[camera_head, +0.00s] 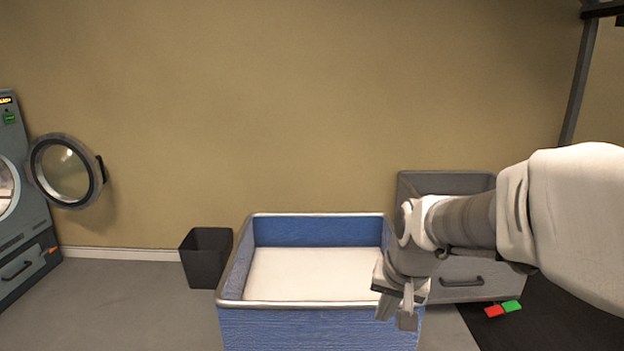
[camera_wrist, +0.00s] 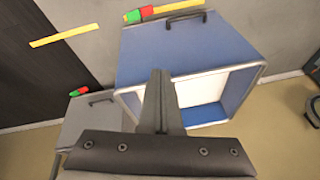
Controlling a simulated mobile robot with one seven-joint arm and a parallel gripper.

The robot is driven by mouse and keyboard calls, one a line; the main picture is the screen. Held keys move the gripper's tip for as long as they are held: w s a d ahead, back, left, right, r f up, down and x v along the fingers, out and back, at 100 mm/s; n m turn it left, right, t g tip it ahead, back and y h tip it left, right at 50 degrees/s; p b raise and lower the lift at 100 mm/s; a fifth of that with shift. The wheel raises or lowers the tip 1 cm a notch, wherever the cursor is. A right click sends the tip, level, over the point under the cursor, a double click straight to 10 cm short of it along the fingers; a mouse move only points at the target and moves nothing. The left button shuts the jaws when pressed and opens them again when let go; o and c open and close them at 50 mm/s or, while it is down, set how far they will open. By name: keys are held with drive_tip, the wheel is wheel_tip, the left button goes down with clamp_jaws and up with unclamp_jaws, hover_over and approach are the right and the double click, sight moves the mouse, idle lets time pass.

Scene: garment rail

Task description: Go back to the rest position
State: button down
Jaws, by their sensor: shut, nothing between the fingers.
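My gripper (camera_head: 398,306) is in the camera_head view at the lower right, pointing down in front of the right end of the blue bin. In the camera_wrist view my gripper's fingers (camera_wrist: 161,100) are together with nothing between them. The blue bin (camera_head: 318,304) has a white inside bottom and looks empty. It also shows in the camera_wrist view (camera_wrist: 185,45), behind the fingers. My arm comes in from the right edge of the camera_head view and hides part of the grey bin.
A grey bin (camera_head: 470,292) with a handle stands behind my arm, red and green tags at its base. A small black bin (camera_head: 207,258) stands left of the blue bin. At far left a washer (camera_head: 22,225) has its round door (camera_head: 66,171) open. Floor between them is clear.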

drive_tip(key=s+d+r+n+t, duration=0.1)
drive_tip(key=s+r+n, duration=0.15)
drive_tip(key=s, duration=0.55)
drive_tip(key=s+r+n+t, duration=0.1)
drive_tip(key=s+r, duration=0.2)
drive_tip(key=s, duration=0.6)
wheel_tip(320, 180, up, 24)
drive_tip(key=p, duration=2.3)
drive_tip(key=shift+d+h+p, duration=0.2)
drive_tip(key=shift+h+p, duration=0.1)
drive_tip(key=shift+h, duration=0.1)
